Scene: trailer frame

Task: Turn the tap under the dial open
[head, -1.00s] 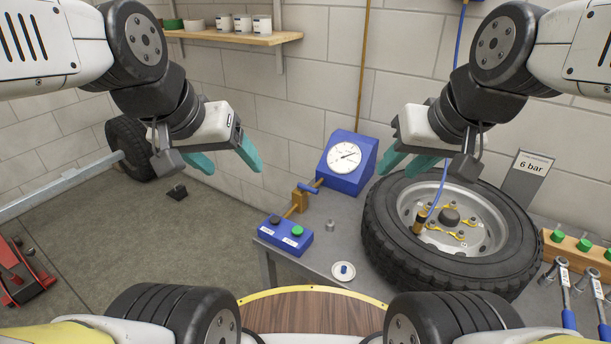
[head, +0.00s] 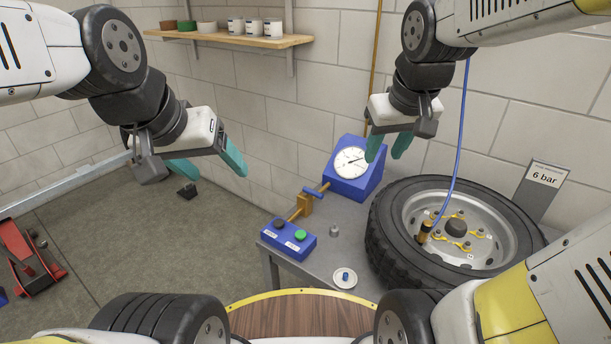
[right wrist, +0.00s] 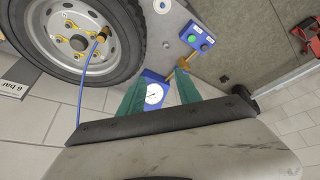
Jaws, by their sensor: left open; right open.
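The dial (head: 352,162) is a white round gauge on a blue sloped box (head: 354,190) at the back of the bench. The tap is a brass body (head: 305,204) with a blue lever handle (head: 313,193), on a brass pipe to the lower left of the dial. My right gripper (head: 388,150) is open and empty, beside and in front of the dial box. In the right wrist view the dial (right wrist: 154,95) shows between its green fingers (right wrist: 158,95); the tap is partly hidden by a finger. My left gripper (head: 208,168) is open and empty, left of the tap.
A blue box (head: 288,240) with a green and a dark button sits at the bench's front left. A tyre (head: 390,240) with a blue hose on its valve lies right. A small nut (head: 334,231) and white dish (head: 344,278) are on the bench. A shelf (head: 250,40) hangs above.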

